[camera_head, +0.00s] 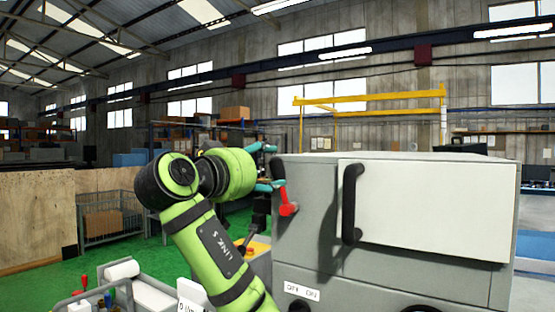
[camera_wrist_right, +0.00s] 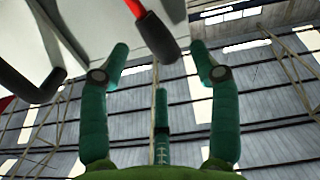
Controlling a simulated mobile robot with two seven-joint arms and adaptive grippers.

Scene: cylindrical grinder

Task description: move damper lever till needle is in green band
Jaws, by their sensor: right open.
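A red lever part (camera_head: 287,204) shows at the left edge of the grey machine cabinet (camera_head: 306,220) in the head view, partly behind my right gripper (camera_head: 272,167). In the right wrist view, a lever with a dark grip (camera_wrist_right: 157,38) and a red shaft reaches down between the teal fingertips of the right gripper (camera_wrist_right: 160,52). The fingers are apart, one on each side of the grip; whether either touches it I cannot tell. No gauge, needle or green band is visible. My left gripper is not in view.
The cabinet has a pale door panel (camera_head: 435,205) with a black handle (camera_head: 351,203). A black bar (camera_wrist_right: 40,85) shows at the left in the wrist view. A wire cage (camera_head: 108,218) stands at the left. Green floor (camera_head: 120,250) is clear near it.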

